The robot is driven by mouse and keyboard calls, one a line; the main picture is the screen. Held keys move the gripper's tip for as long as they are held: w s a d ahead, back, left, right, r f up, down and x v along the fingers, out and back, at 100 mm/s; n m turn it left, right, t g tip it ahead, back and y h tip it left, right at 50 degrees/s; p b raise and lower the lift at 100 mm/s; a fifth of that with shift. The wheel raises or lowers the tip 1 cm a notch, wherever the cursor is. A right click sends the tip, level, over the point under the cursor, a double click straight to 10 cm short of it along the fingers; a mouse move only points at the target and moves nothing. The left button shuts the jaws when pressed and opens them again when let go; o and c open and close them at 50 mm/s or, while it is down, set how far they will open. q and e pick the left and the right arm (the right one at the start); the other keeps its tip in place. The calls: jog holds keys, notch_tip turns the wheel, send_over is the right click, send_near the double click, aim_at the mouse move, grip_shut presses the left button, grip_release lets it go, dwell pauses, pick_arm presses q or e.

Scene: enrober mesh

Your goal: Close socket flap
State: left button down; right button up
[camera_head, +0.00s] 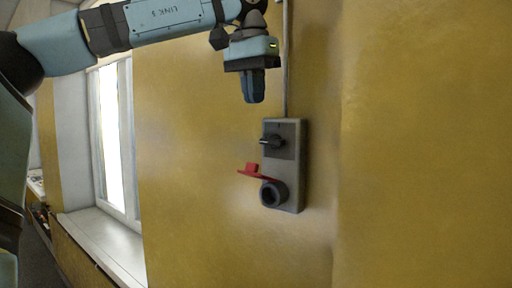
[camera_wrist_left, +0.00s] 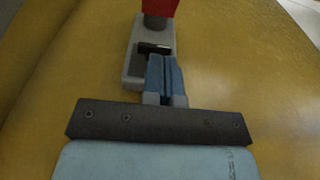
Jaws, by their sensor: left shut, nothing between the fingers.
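A grey socket box (camera_head: 292,188) is fixed to the yellow wall, with a dark round socket (camera_head: 273,193) at its lower end. The red flap (camera_head: 256,171) sticks out from the box above the socket, standing open. A black rotary switch (camera_head: 271,141) is on the upper part of the box. My left gripper (camera_head: 254,100) is shut and empty, pointing down above the box in the head view. In the left wrist view, the gripper fingers (camera_wrist_left: 166,75) show in front of the box (camera_wrist_left: 133,65), with the red flap (camera_wrist_left: 158,8) at the top edge. My right gripper is out of view.
A grey conduit (camera_head: 286,60) runs up the wall from the box. A bright window (camera_head: 110,140) with a deep sill (camera_head: 105,240) is at the left. The wall right of the box is clear.

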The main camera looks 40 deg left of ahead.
pick_arm(q)
jog(key=p, duration=0.1)
send_over(254, 164)
jog(key=w+a, duration=0.1)
jog(key=w, duration=0.1)
notch_tip(254, 164, down, 7)
jog(key=shift+w+f, duration=0.1)
jog(key=shift+f, duration=0.1)
jog(key=shift+s+f+p, duration=0.2)
jog(key=shift+s+f, duration=0.05)
jog(key=shift+f, duration=0.3)
jog(key=shift+s+f+p, duration=0.2)
jog(key=shift+s+f, duration=0.05)
jog(key=shift+f, duration=0.3)
jog(key=shift+s+f, duration=0.35)
jog(key=shift+f, duration=0.25)
jog(key=shift+w, duration=0.1)
jog(key=shift+f, duration=0.1)
